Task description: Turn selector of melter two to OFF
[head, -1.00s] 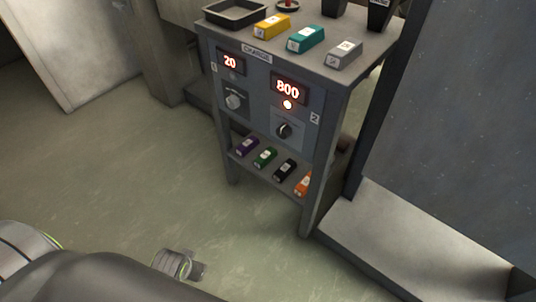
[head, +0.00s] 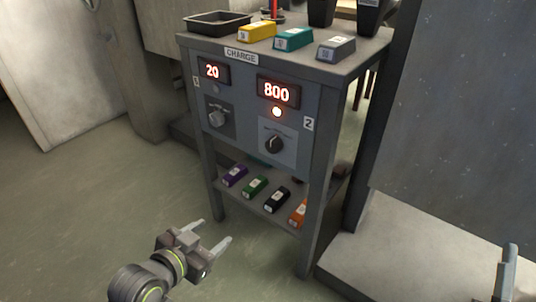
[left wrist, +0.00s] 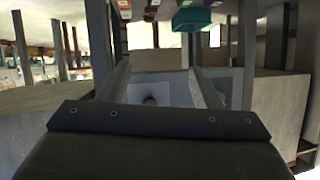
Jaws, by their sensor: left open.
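The selector of melter two (head: 274,144) is a dark round knob on a light plate, on the right half of the cabinet front. Above it a display (head: 278,92) reads 800 and a lamp (head: 277,112) glows. A "2" label is at its right. My left gripper (head: 208,235) is open and empty, below and left of the knob, in front of the cabinet and apart from it. Its two fingers also show in the left wrist view (left wrist: 158,82). A grey finger-like part (head: 508,268) at the lower right may be my right gripper; its jaws cannot be made out.
Melter one's display (head: 212,72) reads 20, with a grey knob (head: 218,117) below. Yellow (head: 257,31), teal (head: 293,39) and grey (head: 336,48) bars and a tray (head: 218,24) are on top. Several bars lie on the lower shelf (head: 230,186). Floor at left is clear.

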